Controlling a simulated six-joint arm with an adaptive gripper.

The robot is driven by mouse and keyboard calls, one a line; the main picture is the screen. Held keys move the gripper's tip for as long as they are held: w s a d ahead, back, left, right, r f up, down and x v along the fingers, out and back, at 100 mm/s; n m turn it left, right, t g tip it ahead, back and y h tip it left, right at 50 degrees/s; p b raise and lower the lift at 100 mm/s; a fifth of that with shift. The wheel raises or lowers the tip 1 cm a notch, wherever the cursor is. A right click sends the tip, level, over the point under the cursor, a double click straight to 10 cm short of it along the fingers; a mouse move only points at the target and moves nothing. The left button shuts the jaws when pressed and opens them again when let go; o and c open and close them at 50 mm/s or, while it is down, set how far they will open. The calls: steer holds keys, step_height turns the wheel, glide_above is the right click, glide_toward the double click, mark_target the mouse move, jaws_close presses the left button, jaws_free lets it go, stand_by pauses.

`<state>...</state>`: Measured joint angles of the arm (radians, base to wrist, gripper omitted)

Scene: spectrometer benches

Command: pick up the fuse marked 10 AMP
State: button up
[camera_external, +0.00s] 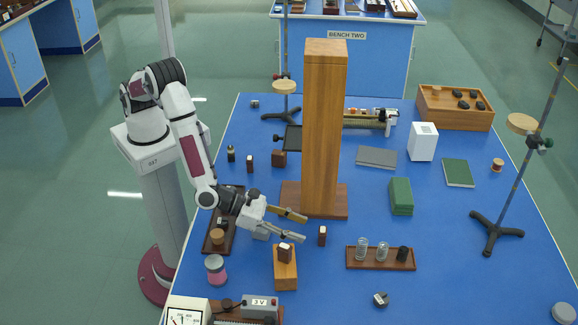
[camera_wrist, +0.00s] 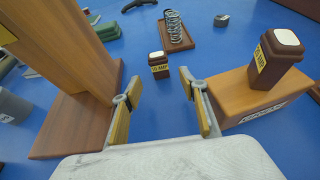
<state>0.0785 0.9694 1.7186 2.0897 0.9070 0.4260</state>
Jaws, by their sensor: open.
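A small dark brown fuse (camera_wrist: 159,66) with a pale cap stands upright on the blue bench. Its yellow label seems to read 10 AMP, though the print is small. It also shows in the external view (camera_external: 322,236), just right of my gripper's tips. My gripper (camera_external: 304,228) is open and empty, low over the bench. In the wrist view its two fingers (camera_wrist: 158,80) point toward this fuse, which stands a little beyond the tips. A similar fuse (camera_wrist: 277,58) stands on a wooden block (camera_wrist: 240,92) at the right; its label ends in AMP, its number unclear.
A tall wooden column on a base (camera_external: 325,130) rises close beside my gripper. A tray with glass pieces (camera_external: 380,265) lies to the right of the fuse. A green block (camera_external: 401,196) stands behind. Another small dark piece (camera_external: 250,163) stands farther back left.

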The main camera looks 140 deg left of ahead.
mark_target(321, 235)
steer(key=shift+x, duration=1.3)
steer(key=shift+r+x, duration=0.15)
steer(key=shift+x, duration=1.15)
steer(key=shift+r+x, duration=0.1)
steer(key=shift+x, duration=1.2)
steer(key=shift+a, duration=0.1)
steer(key=shift+w, duration=0.1)
steer(key=c, duration=1.2)
